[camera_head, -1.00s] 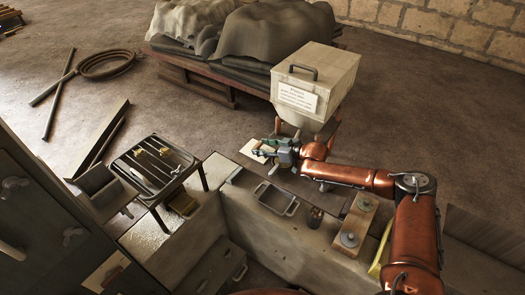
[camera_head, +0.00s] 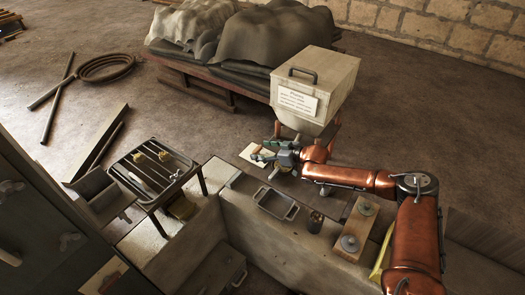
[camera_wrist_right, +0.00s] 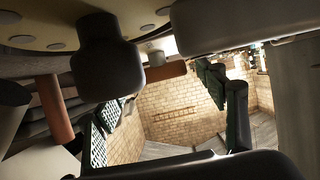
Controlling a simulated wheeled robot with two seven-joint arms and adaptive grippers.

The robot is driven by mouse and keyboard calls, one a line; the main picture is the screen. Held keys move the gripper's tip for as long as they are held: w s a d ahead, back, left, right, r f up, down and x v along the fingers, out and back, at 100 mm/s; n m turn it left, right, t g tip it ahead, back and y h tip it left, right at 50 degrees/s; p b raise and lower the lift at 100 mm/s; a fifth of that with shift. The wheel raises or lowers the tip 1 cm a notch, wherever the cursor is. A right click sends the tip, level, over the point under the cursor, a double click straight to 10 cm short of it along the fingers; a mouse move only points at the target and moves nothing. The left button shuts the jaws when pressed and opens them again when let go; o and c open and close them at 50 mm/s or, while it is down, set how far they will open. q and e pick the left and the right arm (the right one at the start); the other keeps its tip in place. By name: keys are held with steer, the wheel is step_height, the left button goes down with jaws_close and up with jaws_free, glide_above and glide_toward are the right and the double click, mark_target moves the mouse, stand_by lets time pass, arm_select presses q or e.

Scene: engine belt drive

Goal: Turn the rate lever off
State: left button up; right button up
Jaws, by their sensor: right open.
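The pale box-shaped hopper (camera_head: 310,88) with a dark top handle and a paper label stands on reddish legs behind the concrete ledge. I cannot clearly make out the rate lever in the head view. My right gripper (camera_head: 263,150) is beside the hopper's lower front left, its green-padded fingers apart and pointing left. In the right wrist view the finger pads (camera_wrist_right: 165,112) stand wide apart with nothing between them but distant brick wall. A dark rounded part and a short reddish-brown block (camera_wrist_right: 165,73) show above the fingers; I cannot tell whether either belongs to the lever. My left gripper is out of view.
A metal tray (camera_head: 293,212) and a small dark cup (camera_head: 315,222) are on the ledge below my right arm. A plate with two round knobs (camera_head: 349,243) lies to the right. A rack table (camera_head: 190,173) stands left. A covered pallet (camera_head: 200,85) is behind.

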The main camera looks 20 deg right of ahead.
steer(key=shift+s+d, duration=0.15)
steer(key=v, duration=1.1)
steer(key=shift+s+d+r, duration=0.15)
steer(key=shift+s+r, duration=0.05)
steer(key=shift+s, duration=0.05)
